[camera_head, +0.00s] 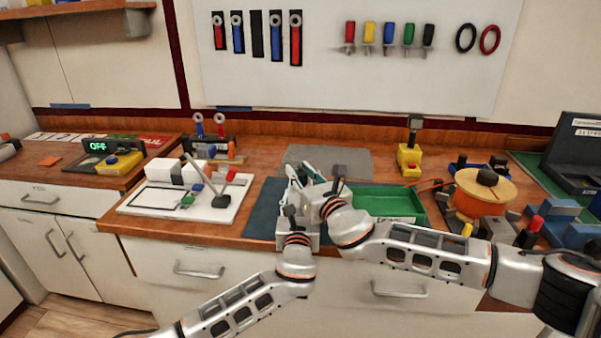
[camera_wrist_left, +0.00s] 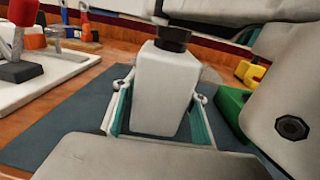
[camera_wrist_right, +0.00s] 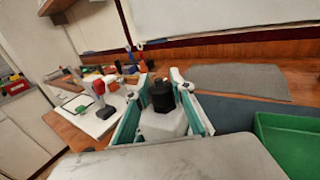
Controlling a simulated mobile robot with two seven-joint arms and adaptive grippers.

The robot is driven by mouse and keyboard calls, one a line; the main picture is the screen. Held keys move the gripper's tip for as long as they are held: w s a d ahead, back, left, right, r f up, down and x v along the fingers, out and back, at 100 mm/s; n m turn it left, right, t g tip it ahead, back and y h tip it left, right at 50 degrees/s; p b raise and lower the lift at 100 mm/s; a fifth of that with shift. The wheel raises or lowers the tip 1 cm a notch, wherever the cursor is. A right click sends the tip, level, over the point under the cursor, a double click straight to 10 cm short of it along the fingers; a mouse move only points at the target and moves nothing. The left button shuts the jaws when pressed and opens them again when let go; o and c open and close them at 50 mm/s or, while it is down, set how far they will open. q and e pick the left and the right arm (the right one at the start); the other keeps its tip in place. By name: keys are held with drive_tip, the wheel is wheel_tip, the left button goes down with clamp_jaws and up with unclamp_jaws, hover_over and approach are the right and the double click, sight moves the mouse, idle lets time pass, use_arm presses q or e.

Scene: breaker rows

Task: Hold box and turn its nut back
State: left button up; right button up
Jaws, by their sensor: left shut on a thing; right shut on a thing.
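The white box (camera_wrist_left: 162,90) stands upright in the left wrist view, with a black nut (camera_wrist_left: 172,38) on its top. My left gripper (camera_wrist_left: 160,106) is shut on the box, its teal pads at both sides. In the right wrist view the nut (camera_wrist_right: 163,95) and the top of the box (camera_wrist_right: 163,123) lie between the teal fingers of my right gripper (camera_wrist_right: 163,88), which is shut on the nut.
A green tray (camera_head: 390,203) stands close to the right of the grippers. A white board with upright parts (camera_head: 190,219) lies to the left. An orange round pot (camera_head: 484,193) and blocks crowd the right side. A grey mat (camera_head: 328,159) behind is bare.

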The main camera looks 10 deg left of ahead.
drive_tip(key=shift+w+d+n+g+y, duration=0.1)
drive_tip(key=shift+n+g+y, duration=0.8)
drive_tip(key=shift+y, duration=0.4)
drive_tip(key=shift+a+r+n+g+y, duration=0.15)
drive_tip(key=shift+n+g+y, duration=0.5)
drive_tip(key=shift+g+y, duration=0.1)
drive_tip(key=shift+a+r+n+g+y, duration=0.1)
drive_tip(key=shift+n+g+y, duration=0.55)
drive_tip(key=shift+g, duration=0.1)
drive_tip(key=shift+d+f+n+g+y, duration=0.15)
drive_tip(key=shift+n+g+y, duration=0.35)
drive_tip(key=shift+n+g, duration=0.45)
drive_tip(key=shift+d+f+n+g+y, duration=0.15)
drive_tip(key=shift+n+g+y, duration=0.45)
drive_tip(key=shift+g, duration=0.55)
drive_tip(key=shift+a, duration=0.15)
drive_tip(key=shift+n+g+y, duration=0.3)
drive_tip(key=shift+n+g, duration=0.25)
drive_tip(key=shift+g, duration=0.15)
drive_tip(key=o, duration=1.1)
drive_tip(key=shift+d, duration=0.2)
